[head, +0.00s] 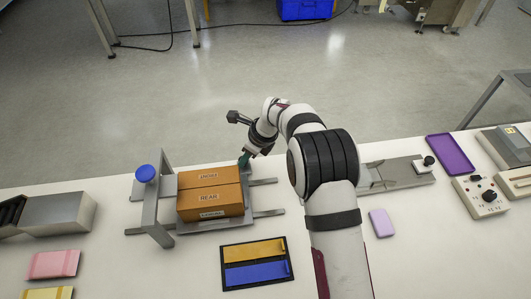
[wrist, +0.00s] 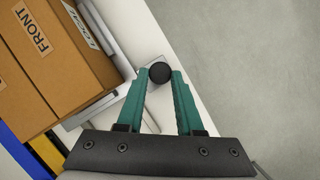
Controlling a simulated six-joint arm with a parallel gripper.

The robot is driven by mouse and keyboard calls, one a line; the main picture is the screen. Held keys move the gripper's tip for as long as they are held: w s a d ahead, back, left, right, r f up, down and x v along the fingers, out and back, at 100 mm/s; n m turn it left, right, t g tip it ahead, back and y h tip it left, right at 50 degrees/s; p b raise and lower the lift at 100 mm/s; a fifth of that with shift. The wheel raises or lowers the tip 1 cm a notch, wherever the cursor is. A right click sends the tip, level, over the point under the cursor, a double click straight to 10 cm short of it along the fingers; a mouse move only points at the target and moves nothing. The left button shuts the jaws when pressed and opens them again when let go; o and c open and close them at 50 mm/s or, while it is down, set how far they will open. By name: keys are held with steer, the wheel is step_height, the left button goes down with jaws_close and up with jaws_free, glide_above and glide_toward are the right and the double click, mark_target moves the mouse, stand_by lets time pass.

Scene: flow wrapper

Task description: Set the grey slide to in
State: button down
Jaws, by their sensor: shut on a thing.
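My gripper (head: 244,160) is at the back right corner of the cardboard boxes in the head view. In the wrist view its two teal fingers (wrist: 160,88) are shut on a round black knob (wrist: 160,72). The knob sits at the corner of a light grey metal part (wrist: 128,58) beside the box; I take this to be the grey slide, though most of it is hidden by the box. In the head view the fingers hide the knob, and grey metal rails (head: 264,182) stick out right of the boxes.
Cardboard boxes (head: 209,197) stand in a metal frame with a blue knob (head: 146,173), close to my fingers. In front lies a black tray (head: 254,284) with yellow and blue bars. A metal unit with a black knob (head: 429,161) and a purple tray (head: 449,154) are at right.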

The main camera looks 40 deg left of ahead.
steer(key=s+a, duration=0.9)
steer(key=shift+s+a, duration=0.1)
steer(key=shift+s, duration=0.05)
steer(key=c, duration=0.6)
jaws_free()
steer(key=shift+o, duration=0.3)
steer(key=shift+r, duration=0.1)
steer(key=v, duration=1.5)
steer(key=shift+w+d+r, duration=0.2)
steer(key=shift+d+r, duration=0.05)
steer(key=shift+r, duration=0.05)
